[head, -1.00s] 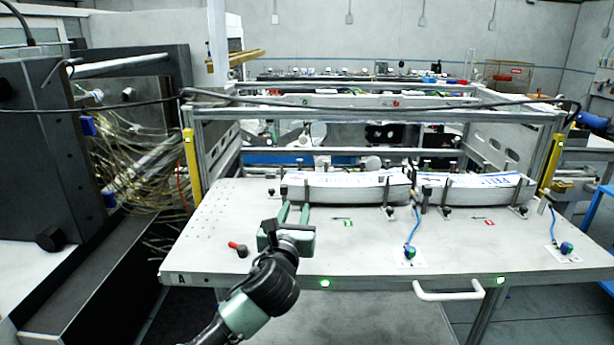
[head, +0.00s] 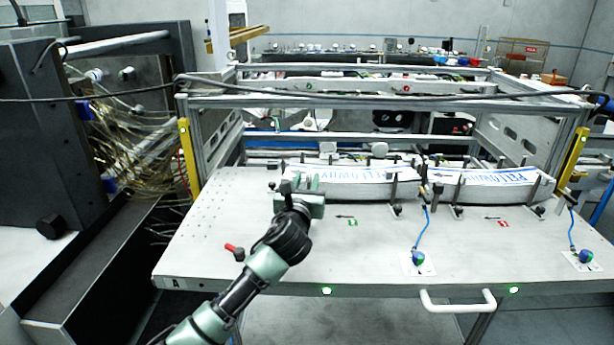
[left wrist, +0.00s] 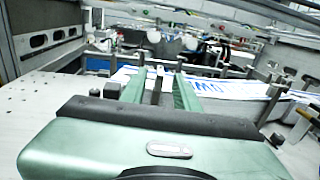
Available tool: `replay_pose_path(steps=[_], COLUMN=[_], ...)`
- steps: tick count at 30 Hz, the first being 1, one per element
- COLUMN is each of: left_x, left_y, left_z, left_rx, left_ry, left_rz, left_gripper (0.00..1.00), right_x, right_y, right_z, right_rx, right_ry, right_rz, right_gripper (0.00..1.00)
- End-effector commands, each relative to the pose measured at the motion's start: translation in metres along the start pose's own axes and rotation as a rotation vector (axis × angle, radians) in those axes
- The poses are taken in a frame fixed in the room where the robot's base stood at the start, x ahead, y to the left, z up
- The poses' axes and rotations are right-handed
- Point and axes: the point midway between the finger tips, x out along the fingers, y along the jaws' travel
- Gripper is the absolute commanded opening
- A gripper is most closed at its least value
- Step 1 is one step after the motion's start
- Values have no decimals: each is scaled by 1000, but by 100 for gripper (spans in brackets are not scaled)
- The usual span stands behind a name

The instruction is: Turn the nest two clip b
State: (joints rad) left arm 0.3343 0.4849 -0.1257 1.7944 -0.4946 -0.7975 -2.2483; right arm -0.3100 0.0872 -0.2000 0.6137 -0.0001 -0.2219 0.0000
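Two long white label stacks with blue print lie in nests side by side on the table, a left stack (head: 350,177) and a right stack (head: 490,180). Dark upright clips with black knobs stand along their front edges: one (head: 393,190) on the left stack, others (head: 459,190) (head: 537,190) on the right stack. I cannot tell which is nest two clip b. My left gripper (head: 303,178) is at the left end of the left stack. In the left wrist view its green fingers are apart, with a grey upright clip (left wrist: 157,85) between them. Contact is unclear. My right gripper is not visible.
The grey table (head: 230,215) is mostly clear in front. A red-handled lever (head: 233,250) lies at left. Blue cables run to knobs (head: 418,258) (head: 585,256). A frame with yellow posts (head: 188,160) surrounds the back. A white handle (head: 458,301) is at the front edge.

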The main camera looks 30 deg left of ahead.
Motion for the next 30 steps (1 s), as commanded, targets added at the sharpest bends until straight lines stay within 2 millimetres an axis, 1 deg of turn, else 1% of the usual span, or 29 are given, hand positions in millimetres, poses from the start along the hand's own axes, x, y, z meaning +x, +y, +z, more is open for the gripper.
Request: replay_pose_path(steps=[3,6,10,11,12,14,23,30], left_x=[5,6,5,5,5,5,5,5], left_y=[0,0,0,0,0,0,-1,-6], left_z=[0,0,0,0,0,0,-1,0], left_rx=[0,0,0,0,0,0,0,-2], left_ry=[1,0,0,0,0,0,1,1], left_rz=[0,0,0,0,0,0,8,87], left_gripper=[31,31,31,28,17,0,0,0], right_x=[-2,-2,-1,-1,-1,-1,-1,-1], right_y=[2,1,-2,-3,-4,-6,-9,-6], right_z=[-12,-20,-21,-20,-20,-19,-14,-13], right_rx=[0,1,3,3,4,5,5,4], right_ry=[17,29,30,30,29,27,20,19], right_rz=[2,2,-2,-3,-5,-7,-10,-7], right_gripper=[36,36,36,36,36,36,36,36])
